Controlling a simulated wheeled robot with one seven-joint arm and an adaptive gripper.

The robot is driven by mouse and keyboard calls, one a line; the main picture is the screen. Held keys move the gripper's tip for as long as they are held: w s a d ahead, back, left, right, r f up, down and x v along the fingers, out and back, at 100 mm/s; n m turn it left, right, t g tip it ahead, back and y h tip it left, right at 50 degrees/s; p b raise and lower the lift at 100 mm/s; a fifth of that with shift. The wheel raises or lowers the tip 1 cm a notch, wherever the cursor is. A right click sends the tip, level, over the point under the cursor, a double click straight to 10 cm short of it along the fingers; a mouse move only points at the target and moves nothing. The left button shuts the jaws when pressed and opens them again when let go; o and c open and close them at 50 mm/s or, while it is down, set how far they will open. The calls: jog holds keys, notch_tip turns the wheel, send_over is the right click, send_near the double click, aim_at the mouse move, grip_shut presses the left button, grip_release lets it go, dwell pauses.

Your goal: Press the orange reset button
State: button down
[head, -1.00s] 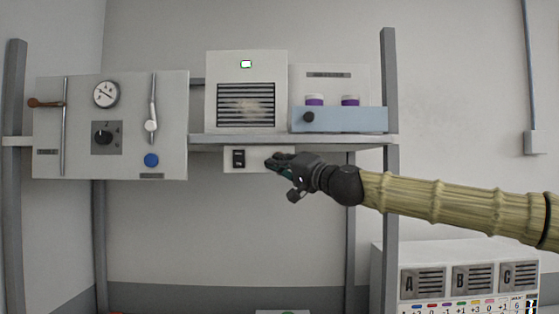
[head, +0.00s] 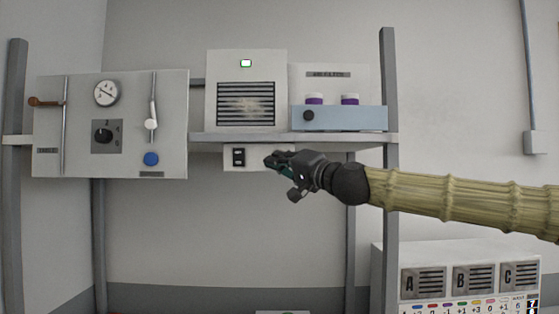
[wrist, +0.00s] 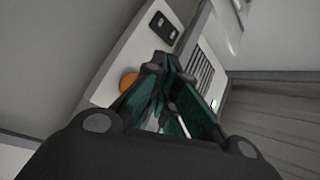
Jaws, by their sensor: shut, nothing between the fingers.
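The orange reset button (wrist: 128,81) shows in the wrist view as a round orange shape on a pale panel, just left of my fingers and partly covered by them. In the head view the button is hidden behind my gripper (head: 270,161). The pale panel (head: 229,163) hangs under the shelf and bears a black rocker switch (head: 239,157). My gripper is shut and empty, in front of the panel's right part. In the wrist view its fingertips (wrist: 160,64) lie between the button and the black switch (wrist: 164,27). I cannot tell whether they touch the panel.
Above is a shelf (head: 210,138) with a vented white box (head: 219,67) showing a small green light, and a blue tray (head: 345,119) with purple-banded jars. A control board (head: 75,130) with gauge and levers is at left. A frame post (head: 389,80) stands behind my arm.

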jog(key=s, duration=0.3)
jog(key=shift+s+b, duration=0.15)
jog(key=shift+b, duration=0.25)
dwell(0.6)
